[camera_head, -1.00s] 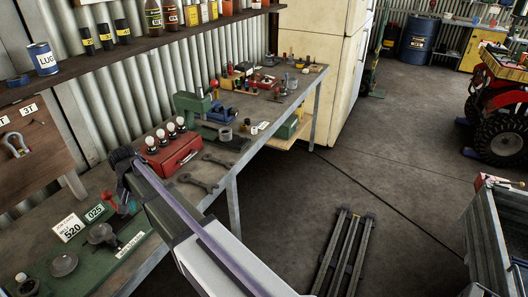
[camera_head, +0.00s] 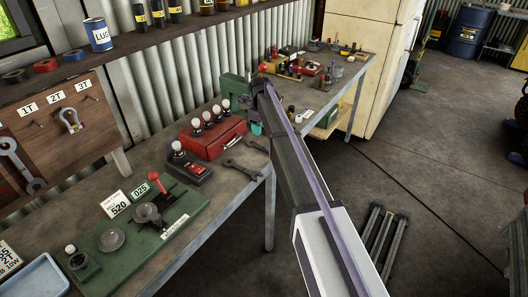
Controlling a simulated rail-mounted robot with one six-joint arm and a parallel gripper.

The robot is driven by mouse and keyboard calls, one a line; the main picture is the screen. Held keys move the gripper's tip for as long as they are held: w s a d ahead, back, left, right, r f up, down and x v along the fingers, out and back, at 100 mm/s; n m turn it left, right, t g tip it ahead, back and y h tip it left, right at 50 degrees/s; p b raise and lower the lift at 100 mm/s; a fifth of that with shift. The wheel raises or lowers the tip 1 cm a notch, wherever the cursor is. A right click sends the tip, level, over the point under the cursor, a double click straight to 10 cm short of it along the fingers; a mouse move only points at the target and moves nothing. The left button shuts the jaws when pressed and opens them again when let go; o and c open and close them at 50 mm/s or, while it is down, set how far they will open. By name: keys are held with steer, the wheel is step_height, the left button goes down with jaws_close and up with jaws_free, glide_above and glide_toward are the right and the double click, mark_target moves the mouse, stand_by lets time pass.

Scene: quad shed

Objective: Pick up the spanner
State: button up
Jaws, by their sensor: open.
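A dark grey spanner (camera_head: 243,169) lies flat on the bench, in front of the red case. A second spanner (camera_head: 257,146) lies just beyond it, its right end near my arm's edge. Another, larger spanner (camera_head: 18,162) hangs on the wooden board at far left. My gripper (camera_head: 255,121) is over the bench to the right of the red case, beyond the two bench spanners. It is open; its fingers are small and partly hidden by my arm, and I see nothing held.
The red case (camera_head: 214,140) with bulbs and a black switch box (camera_head: 190,173) stand left of the spanners. A green vice (camera_head: 233,92) is behind my gripper. A green panel (camera_head: 137,222) covers the near bench.

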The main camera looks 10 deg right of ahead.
mark_target(261, 147)
step_height(261, 147, down, 9)
steer(key=b, duration=0.7)
steer(key=shift+f+b, duration=0.2)
steer(key=shift+b, duration=0.15)
steer(key=shift+r, duration=0.25)
jaws_close()
